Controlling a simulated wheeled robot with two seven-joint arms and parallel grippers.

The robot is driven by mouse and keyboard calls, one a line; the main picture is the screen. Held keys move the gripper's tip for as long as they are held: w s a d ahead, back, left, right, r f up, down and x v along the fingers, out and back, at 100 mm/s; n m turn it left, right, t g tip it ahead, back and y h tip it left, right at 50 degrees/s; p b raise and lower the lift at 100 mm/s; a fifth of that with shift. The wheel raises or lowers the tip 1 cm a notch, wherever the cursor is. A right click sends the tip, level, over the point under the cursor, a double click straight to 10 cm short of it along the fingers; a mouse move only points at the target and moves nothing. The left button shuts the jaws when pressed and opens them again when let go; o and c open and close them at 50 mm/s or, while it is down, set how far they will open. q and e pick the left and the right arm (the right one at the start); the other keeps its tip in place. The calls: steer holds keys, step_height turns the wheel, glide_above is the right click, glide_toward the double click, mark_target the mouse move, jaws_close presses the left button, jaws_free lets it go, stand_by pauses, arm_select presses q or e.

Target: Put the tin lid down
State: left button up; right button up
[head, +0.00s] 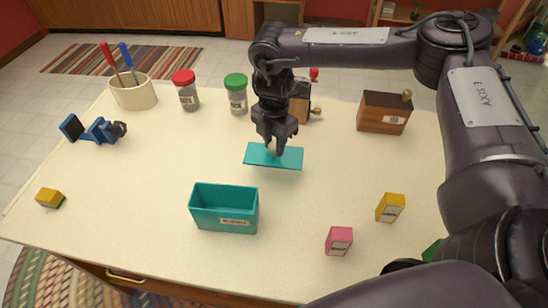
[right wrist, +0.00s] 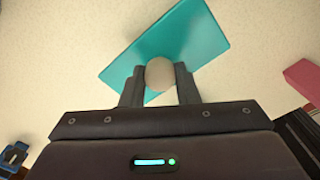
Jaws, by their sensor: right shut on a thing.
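The tin lid (head: 288,161) is a flat teal rectangle with a pale round knob. My right gripper (head: 273,150) is shut on the knob, with the lid below its fingers. In the right wrist view the lid (right wrist: 190,35) lies beyond the fingers and the knob (right wrist: 159,74) sits between the fingertips (right wrist: 159,80). I cannot tell whether the lid touches the table or hangs just above it. The open teal tin (head: 224,207) stands upright in front of the lid, apart from it, with a label on its side. My left gripper is not in view.
The cream table (head: 150,185) has clear room left and right of the tin. A pink box (head: 339,241) and a yellow box (head: 390,207) stand at the right. Jars (head: 236,98), a utensil crock (head: 133,92) and a wooden box (head: 383,113) stand at the back.

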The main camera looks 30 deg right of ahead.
mark_target(274, 157)
steer(key=shift+f, duration=2.9)
steer(key=shift+f, duration=0.1)
steer(key=o, duration=0.9)
steer(key=shift+c, duration=0.2)
step_height(274, 157, up, 12)
steer(key=shift+r, duration=0.15)
